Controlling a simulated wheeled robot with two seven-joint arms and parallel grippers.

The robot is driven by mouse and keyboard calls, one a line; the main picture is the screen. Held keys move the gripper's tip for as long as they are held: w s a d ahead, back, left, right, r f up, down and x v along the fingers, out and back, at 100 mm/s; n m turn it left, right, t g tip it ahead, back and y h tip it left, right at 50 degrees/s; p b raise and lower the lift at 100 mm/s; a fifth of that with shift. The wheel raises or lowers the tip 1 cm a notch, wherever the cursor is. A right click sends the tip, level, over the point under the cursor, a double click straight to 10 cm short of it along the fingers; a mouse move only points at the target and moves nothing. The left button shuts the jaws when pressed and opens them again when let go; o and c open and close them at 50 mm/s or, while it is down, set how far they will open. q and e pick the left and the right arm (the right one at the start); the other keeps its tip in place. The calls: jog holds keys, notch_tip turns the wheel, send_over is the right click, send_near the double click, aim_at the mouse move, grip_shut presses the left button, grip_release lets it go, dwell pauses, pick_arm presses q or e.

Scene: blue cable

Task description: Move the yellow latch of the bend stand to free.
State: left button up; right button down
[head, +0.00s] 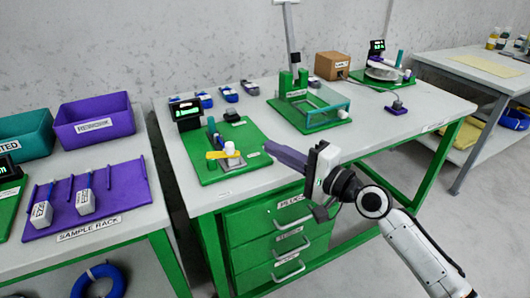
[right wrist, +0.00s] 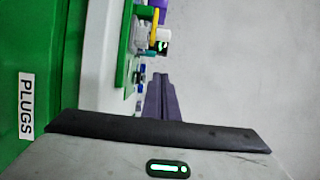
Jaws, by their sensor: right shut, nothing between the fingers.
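The bend stand (head: 229,160) is a small grey block with a white round knob, on a green board at the front of the middle table. Its yellow latch (head: 217,155) is a flat bar on the left side of the block. The latch also shows as a yellow strip in the right wrist view (right wrist: 154,27). My right gripper (head: 268,148) has purple fingers, shut and empty, pointing left toward the stand from its right. The fingers also show in the right wrist view (right wrist: 161,80), apart from the latch. My left gripper is not in view.
The green board (head: 208,174) also carries a dark display box (head: 187,115) and a blue-teal post (head: 212,130). Behind it lie several small blue items. A clear-sided green fixture (head: 295,88) stands to the right. Green drawers (head: 262,225) are below the table edge.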

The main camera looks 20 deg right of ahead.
jog(key=x, duration=0.8)
jog(key=shift+a, duration=0.1)
jog(key=shift+s+a+p, duration=0.5)
jog(key=shift+s+a, duration=0.35)
jog(key=shift+a, duration=0.25)
jog(key=shift+s+a, duration=0.35)
jog(key=shift+a, duration=0.05)
jog(key=shift+s+a+r+p, duration=0.1)
jog(key=shift+p, duration=0.45)
jog(key=shift+s+m+h+p, duration=0.15)
jog(key=shift+m+h+p, duration=0.15)
jog(key=shift+h, duration=0.3)
